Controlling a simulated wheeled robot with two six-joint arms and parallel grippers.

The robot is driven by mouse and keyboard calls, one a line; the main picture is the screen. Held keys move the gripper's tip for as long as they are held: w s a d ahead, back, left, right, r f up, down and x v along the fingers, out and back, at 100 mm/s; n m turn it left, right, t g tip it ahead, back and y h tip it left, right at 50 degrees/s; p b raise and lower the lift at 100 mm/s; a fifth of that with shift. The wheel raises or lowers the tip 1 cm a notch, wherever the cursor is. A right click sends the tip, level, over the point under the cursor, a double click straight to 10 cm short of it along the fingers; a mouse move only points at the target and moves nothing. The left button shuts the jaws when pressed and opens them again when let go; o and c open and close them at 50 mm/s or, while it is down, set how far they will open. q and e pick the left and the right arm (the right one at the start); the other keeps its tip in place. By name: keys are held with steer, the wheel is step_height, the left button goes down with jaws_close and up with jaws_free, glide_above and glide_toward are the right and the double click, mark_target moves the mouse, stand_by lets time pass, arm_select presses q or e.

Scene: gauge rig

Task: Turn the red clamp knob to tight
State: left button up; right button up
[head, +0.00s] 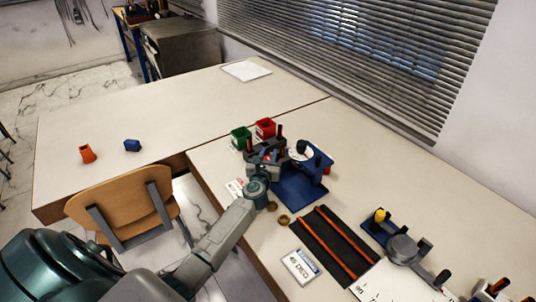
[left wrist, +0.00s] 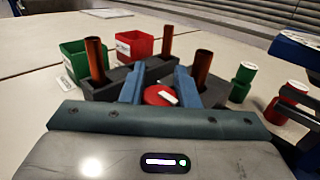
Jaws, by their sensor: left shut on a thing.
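The red clamp knob (left wrist: 156,96) is round with a white mark on top. In the left wrist view it sits between the two blue fingers of my left gripper (left wrist: 160,92), which is shut on it. A dark grey block (left wrist: 105,88) with upright copper-coloured cylinders (left wrist: 97,60) stands around and behind the knob. In the head view my left gripper (head: 264,168) reaches this block from the front, and the knob is mostly hidden there. My right gripper is not in view.
A green bin (head: 241,138) and a red bin (head: 265,128) stand behind the block. A blue stand (head: 298,188) is close on the right. A black mat with orange rods (head: 335,243) and a white-and-blue card (head: 300,266) lie nearer. The far table is mostly clear.

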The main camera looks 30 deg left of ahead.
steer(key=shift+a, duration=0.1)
arm_select(q)
steer(key=o, duration=0.8)
steer(key=shift+o, duration=0.9)
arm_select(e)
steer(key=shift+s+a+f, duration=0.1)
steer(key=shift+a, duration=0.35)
